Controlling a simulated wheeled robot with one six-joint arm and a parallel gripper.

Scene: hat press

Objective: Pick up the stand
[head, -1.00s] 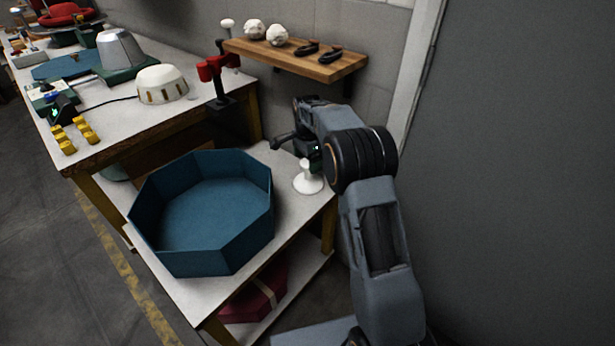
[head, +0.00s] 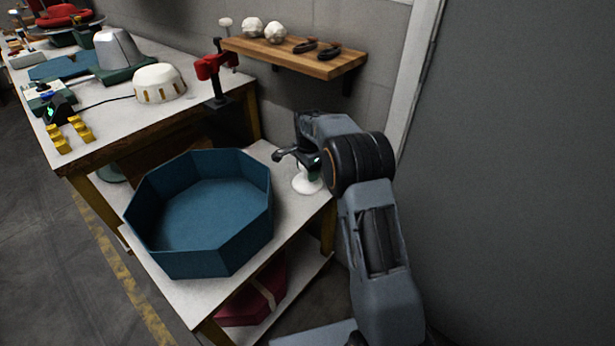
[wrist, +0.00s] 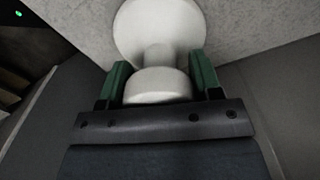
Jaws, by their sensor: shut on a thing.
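The stand is a small white piece with a round base, a narrow neck and a rounded top. In the head view the stand (head: 305,184) is at the right end of the white lower table, its upper part hidden by my gripper (head: 313,163). In the wrist view the stand (wrist: 158,50) fills the upper middle, and my gripper (wrist: 160,82) has its green fingers on both sides of the stand's near rounded end. My gripper is shut on the stand. I cannot tell whether the base is touching the table.
A blue octagonal open box (head: 200,225) stands left of the stand on the lower table (head: 283,250). A wooden wall shelf (head: 330,66) with white balls and dark handles is behind my arm. A higher workbench (head: 120,125) is at the left. A grey wall is at the right.

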